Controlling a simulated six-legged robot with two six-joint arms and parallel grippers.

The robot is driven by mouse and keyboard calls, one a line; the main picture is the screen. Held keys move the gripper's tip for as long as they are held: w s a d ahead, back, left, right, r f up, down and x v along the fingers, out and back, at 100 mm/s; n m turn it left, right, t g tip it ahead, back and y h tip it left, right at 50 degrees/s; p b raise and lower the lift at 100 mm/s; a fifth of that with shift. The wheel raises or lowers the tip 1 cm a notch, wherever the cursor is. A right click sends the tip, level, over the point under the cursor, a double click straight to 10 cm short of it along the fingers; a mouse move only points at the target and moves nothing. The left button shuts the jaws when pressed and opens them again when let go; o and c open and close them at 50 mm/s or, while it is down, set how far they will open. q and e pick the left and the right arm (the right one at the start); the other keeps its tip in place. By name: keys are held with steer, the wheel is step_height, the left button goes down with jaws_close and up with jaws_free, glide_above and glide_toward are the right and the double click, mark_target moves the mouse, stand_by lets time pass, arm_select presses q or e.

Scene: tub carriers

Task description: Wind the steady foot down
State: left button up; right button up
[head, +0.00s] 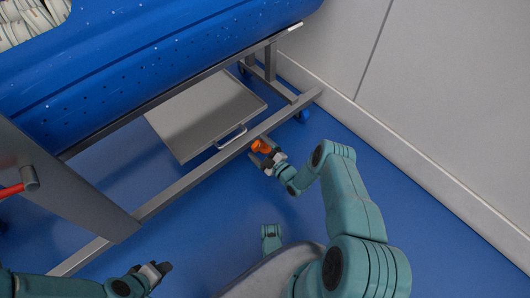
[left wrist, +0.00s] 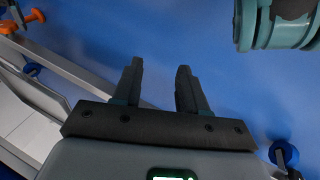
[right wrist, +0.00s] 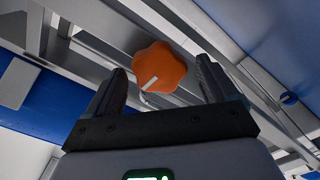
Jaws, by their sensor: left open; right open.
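The orange lobed knob (head: 262,146) is at the lower rail of the tub carrier's grey frame. In the right wrist view the knob (right wrist: 160,66) has a pale pointer mark on its face. My right gripper (head: 268,160) is open at the knob; its fingers (right wrist: 160,80) stand on either side, with gaps visible. The knob's stem and the foot itself are hidden. My left gripper (head: 160,270) is open and empty over the floor at the lower left. Its fingers (left wrist: 158,78) have only blue floor between them.
The blue tub (head: 170,60) sits above the frame, with pale packed items (head: 30,25) inside. A grey tray with a handle (head: 205,115) hangs below. Open blue floor (head: 420,230) lies right.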

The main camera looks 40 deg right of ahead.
arm_select(q)
steer(key=s+r+g+p, duration=0.1)
steer(key=s+r+p, duration=0.3)
steer(key=r+p, duration=0.1)
steer(key=shift+d+r+g, duration=0.25)
steer(key=shift+d+g, duration=0.05)
steer(key=shift+d, duration=0.1)
arm_select(e)
steer(key=s+d, duration=0.1)
steer(key=s, duration=1.5)
steer(key=shift+s+d, duration=0.1)
